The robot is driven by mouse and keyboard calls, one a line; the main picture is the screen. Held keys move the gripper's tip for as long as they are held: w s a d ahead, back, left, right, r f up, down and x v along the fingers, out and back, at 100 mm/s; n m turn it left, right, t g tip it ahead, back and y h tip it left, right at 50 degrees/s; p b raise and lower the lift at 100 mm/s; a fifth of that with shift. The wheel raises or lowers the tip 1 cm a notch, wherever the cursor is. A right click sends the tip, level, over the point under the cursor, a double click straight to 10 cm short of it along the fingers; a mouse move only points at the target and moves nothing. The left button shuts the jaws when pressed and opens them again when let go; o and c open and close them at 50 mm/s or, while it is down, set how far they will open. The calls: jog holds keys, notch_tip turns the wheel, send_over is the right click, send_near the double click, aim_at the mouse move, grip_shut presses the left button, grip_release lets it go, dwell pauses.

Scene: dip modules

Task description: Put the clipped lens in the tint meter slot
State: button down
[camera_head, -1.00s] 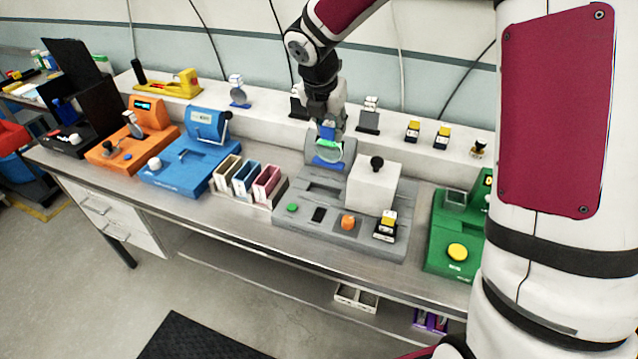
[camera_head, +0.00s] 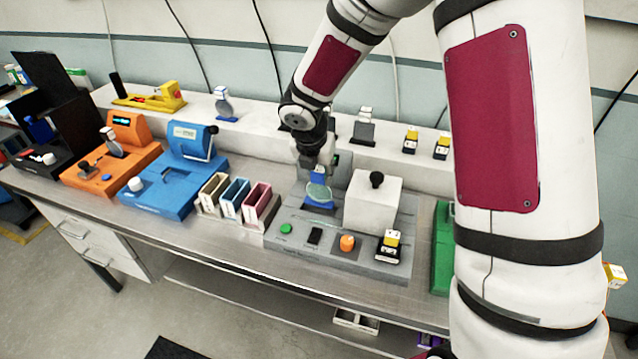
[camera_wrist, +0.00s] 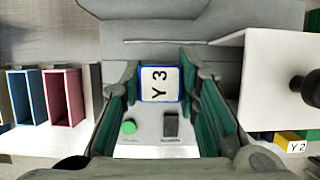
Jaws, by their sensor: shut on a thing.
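My gripper (camera_head: 318,168) is shut on the blue clip (camera_wrist: 160,84), whose white face reads "Y 3". The clipped lens (camera_head: 318,191) hangs upright below the jaws, pale green above with a blue lower part. It is over the grey device (camera_head: 285,258), with its lower edge at the slot area behind the buttons. The lens covers the slot in the head view, so I cannot tell whether its edge is inside. In the wrist view the clip and jaws hide the lens and slot. No readable label confirms that this device is the tint meter.
A white block (camera_head: 371,205) with a black knob stands close right of the lens. Several narrow baths (camera_head: 233,198) stand to the left. Blue (camera_head: 170,183) and orange (camera_head: 80,178) devices stand further left.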

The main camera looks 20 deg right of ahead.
aim_at(319, 182)
jog(key=shift+f, duration=1.7)
jog(key=c, duration=1.2)
grip_release()
jog(key=shift+f, duration=0.15)
jog(key=s+r+m, duration=0.4)
jog(key=s+r, duration=0.1)
jog(key=r, duration=0.5)
jog(key=s+r+m, duration=0.4)
jog(key=s+r, duration=0.1)
jog(key=r, duration=0.4)
jog(key=s+r+m+y, duration=0.1)
jog(key=s+r+m, duration=0.1)
jog(key=s+m, duration=0.4)
jog(key=s+r+m+t+y, duration=0.1)
jog(key=s+r+m, duration=0.2)
jog(key=s+m, duration=0.4)
jog(key=s+r+m, duration=0.3)
jog(key=s+m, duration=0.4)
jog(key=shift+s+m+t+y+p, duration=0.15)
jog(key=shift+m+t+y+p, duration=0.2)
jog(key=shift+m+t+y, duration=0.05)
